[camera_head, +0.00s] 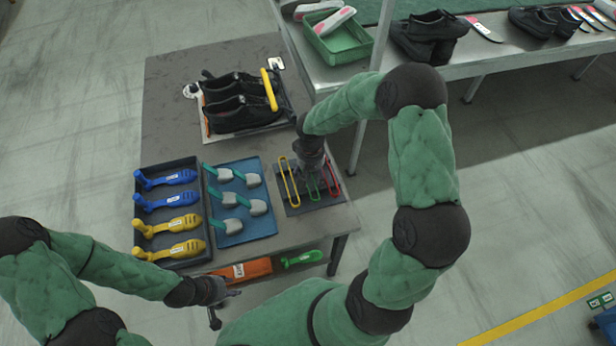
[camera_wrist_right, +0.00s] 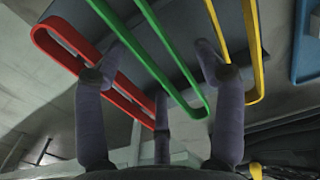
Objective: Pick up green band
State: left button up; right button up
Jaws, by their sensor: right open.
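The green band (camera_head: 314,190) lies on a dark tray (camera_head: 297,208) at the table's right side, between a yellow band (camera_head: 286,182) and a red band (camera_head: 335,187). In the right wrist view the green band (camera_wrist_right: 185,68) is a long loop whose near end lies between my gripper's fingers. My right gripper (camera_head: 313,172) is open above the tray and hides part of the bands; its spread fingers (camera_wrist_right: 160,88) show in the wrist view, with nothing clamped. My left gripper (camera_head: 226,303) is away at the table's front edge, empty, its fingers apart.
The red band (camera_wrist_right: 62,48) and yellow band (camera_wrist_right: 258,60) flank the fingers closely. Left of them are a blue tray (camera_head: 258,229) with several teal-and-grey tools and a dark tray (camera_head: 139,250) with blue and yellow ones. Black shoes (camera_head: 235,112) stand behind.

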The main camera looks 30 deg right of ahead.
jog(key=c, duration=0.9)
jog(key=shift+r, duration=0.1)
